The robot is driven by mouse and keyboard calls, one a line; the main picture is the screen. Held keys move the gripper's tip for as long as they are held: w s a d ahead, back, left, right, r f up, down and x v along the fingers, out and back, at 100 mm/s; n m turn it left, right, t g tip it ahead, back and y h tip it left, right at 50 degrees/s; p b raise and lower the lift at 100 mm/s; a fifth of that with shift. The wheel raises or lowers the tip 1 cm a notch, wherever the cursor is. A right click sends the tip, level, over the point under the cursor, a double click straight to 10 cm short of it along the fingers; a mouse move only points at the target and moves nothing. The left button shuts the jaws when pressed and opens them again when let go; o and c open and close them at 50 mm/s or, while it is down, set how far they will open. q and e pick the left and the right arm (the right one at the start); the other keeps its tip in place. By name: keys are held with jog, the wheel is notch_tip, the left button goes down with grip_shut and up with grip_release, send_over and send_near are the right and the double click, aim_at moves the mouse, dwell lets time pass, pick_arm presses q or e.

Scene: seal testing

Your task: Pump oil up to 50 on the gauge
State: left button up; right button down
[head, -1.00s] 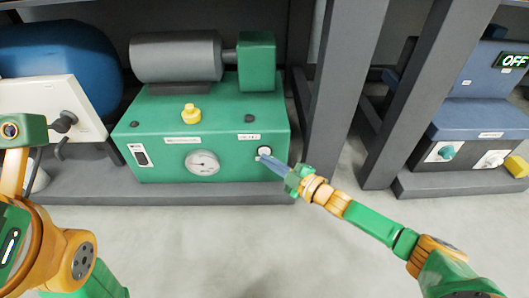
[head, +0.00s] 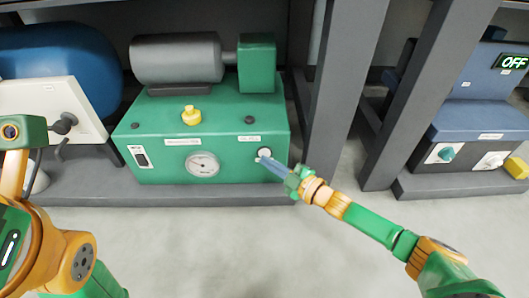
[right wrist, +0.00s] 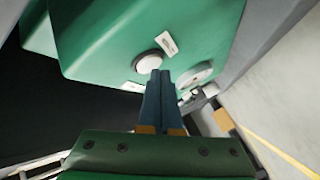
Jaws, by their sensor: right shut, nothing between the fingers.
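The green oil unit (head: 225,125) stands on a low grey base, with a round white gauge (head: 203,164) on its front. The needle is too small to read. A round white button (head: 265,153) is at the front's right end; it also shows in the right wrist view (right wrist: 148,62). My right gripper (head: 262,160) is shut and empty, its fingertips at the button's lower edge in the head view. In the right wrist view the fingertips (right wrist: 161,75) lie over or against the button's edge; I cannot tell whether they press it. My left arm shows at left, its gripper out of view.
A grey motor (head: 177,57) and a yellow cap (head: 191,115) sit on top of the unit, and a black switch (head: 140,156) is on its front left. Grey rack posts (head: 345,80) stand to the right, beside a blue machine (head: 480,120) with an OFF display. The floor in front is clear.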

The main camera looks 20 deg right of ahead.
jog(key=shift+s+a, duration=0.15)
jog(key=shift+s, duration=0.3)
jog(key=shift+p, duration=0.3)
jog(key=s+p, duration=0.2)
jog(key=s+a+p, duration=0.1)
jog(key=s+p, duration=0.1)
jog(key=shift+s+a, duration=0.2)
jog(key=shift+s, duration=0.2)
dwell(3.3)
